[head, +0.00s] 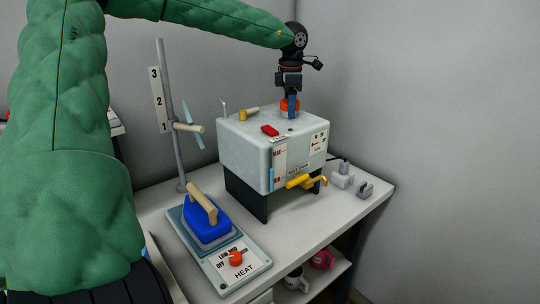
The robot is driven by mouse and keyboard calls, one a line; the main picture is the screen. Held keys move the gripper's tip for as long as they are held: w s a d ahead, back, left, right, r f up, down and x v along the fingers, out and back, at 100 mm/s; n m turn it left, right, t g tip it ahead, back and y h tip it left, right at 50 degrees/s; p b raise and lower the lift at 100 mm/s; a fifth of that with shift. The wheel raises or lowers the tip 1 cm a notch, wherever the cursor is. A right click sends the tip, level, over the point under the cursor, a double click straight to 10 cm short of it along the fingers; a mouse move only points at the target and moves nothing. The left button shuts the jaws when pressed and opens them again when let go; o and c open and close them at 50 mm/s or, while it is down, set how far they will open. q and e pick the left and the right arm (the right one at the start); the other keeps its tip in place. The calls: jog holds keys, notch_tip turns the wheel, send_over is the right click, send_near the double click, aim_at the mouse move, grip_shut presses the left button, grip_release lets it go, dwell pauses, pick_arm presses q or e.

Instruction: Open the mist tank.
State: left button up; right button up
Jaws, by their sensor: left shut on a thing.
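The mist tank (240,145) is a pale grey-white box on dark legs, standing on the white table. An orange-red cap (284,107) sits on its top toward the back right. My left gripper (291,104) reaches down from above and is shut on this cap; the fingers partly hide it. The cap appears to be at the tank's top, but I cannot tell whether it is seated or turned. A red part (270,131) and a tan-handled knob (249,114) are also on the top. A yellow lever (306,182) is at the lower front. My right gripper is not in view.
A blue iron (207,222) with a tan handle rests on a heater plate with an orange-red knob (236,258). A grey post (170,110) with numbered marks stands behind. Small grey blocks (343,177) lie right of the tank. Mugs (322,258) sit on the lower shelf.

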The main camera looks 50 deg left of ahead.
pick_arm(q)
jog(key=shift+f+n+b, duration=0.1)
jog(key=shift+n+b, duration=0.95)
jog(key=shift+n, duration=0.55)
jog(key=shift+n+b, duration=0.4)
jog(key=shift+n, duration=0.5)
jog(key=shift+n+b, duration=0.35)
jog(key=shift+n, duration=0.05)
jog(key=n+b, duration=0.1)
jog(key=n, duration=0.2)
jog(key=shift+b, duration=0.35)
jog(key=shift+n, duration=0.7)
